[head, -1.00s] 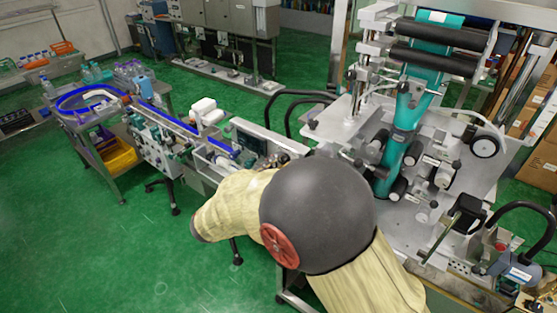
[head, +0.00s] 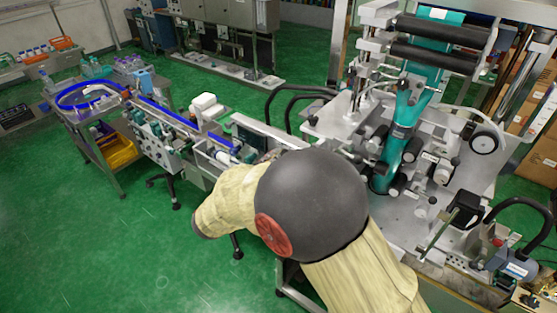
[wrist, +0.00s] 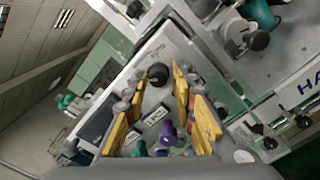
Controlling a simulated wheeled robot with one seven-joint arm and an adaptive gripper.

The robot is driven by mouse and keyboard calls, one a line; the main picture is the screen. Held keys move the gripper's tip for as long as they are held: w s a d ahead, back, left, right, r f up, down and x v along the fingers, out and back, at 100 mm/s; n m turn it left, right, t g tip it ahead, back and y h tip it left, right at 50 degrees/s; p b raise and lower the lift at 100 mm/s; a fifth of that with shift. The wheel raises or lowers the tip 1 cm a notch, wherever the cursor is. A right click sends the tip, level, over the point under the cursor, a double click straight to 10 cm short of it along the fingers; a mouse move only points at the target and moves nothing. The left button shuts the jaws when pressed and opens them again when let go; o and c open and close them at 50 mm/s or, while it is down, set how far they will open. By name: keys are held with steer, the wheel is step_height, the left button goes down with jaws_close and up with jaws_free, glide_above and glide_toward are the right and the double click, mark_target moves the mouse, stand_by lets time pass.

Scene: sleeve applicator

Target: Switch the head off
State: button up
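The sleeve applicator (head: 425,190) stands at the right of the head view, with black rollers and a teal sleeve web (head: 405,130) running down it. In the wrist view, my gripper (wrist: 160,112) is open, its yellow-padded fingers apart with nothing held between them. Beyond and between the fingers is a pale grey panel (wrist: 165,48) with a black knob (wrist: 158,74), a purple knob (wrist: 167,132) and small dark labels (wrist: 155,116). The label text is too small to read. I cannot tell which control is the head switch. In the head view my arm hides the gripper and this panel.
A conveyor (head: 175,118) with blue rails runs left from the machine to a round blue-rimmed feed table (head: 85,100). A yellow bin (head: 118,152) sits below it. A dark motor unit (head: 465,210) is at the lower right. Green floor (head: 90,240) is clear at the left.

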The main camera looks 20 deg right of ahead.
steer(key=shift+o, duration=1.1)
steer(key=shift+r, duration=0.1)
steer(key=v, duration=1.2)
steer(key=shift+w, duration=0.1)
steer(key=s+d+f+m+g+y+b, duration=0.25)
steer(key=s+f+g+y, duration=0.2)
steer(key=s+f, duration=0.35)
steer(key=s+d+f+m+g+y+b, duration=0.2)
steer(key=s+f+m+g+y, duration=0.25)
steer(key=s+f, duration=0.35)
steer(key=s+d+r+m+t+y+b, duration=0.3)
steer(key=s+d+m+t+y+b, duration=0.1)
steer(key=s+m+b, duration=0.3)
steer(key=d+m+y+b, duration=0.1)
steer(key=m+b, duration=0.1)
steer(key=b, duration=0.2)
steer(key=shift+s+r+y, duration=0.15)
steer(key=shift+r+y, duration=0.15)
steer(key=shift+r, duration=0.05)
